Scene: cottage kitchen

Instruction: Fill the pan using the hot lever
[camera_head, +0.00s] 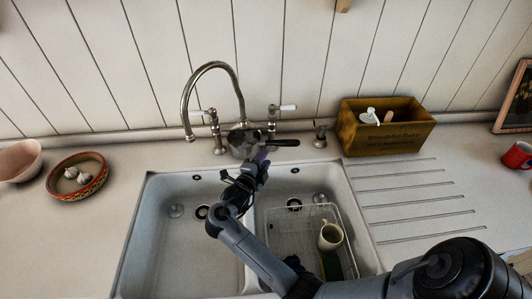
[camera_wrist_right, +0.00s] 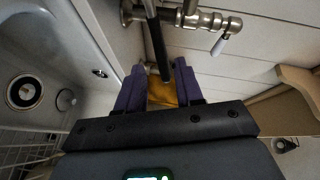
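The metal pan (camera_head: 243,141) is at the back edge of the sink, below the tap. Its black handle (camera_head: 284,142) points right. The tap (camera_head: 212,66) has a left lever (camera_head: 197,111) and a right lever (camera_head: 288,107), both white-tipped; I cannot tell which is hot. No water shows. My right gripper (camera_head: 260,162) is just in front of the pan. In the right wrist view its purple fingers (camera_wrist_right: 158,86) are apart, and the dark handle (camera_wrist_right: 156,45) reaches down toward the gap between them. A white lever tip (camera_wrist_right: 219,45) shows above right. My left gripper is out of view.
A wooden box (camera_head: 386,140) stands right of the tap. Bowls (camera_head: 78,188) sit on the left counter. A red mug (camera_head: 518,155) is far right.

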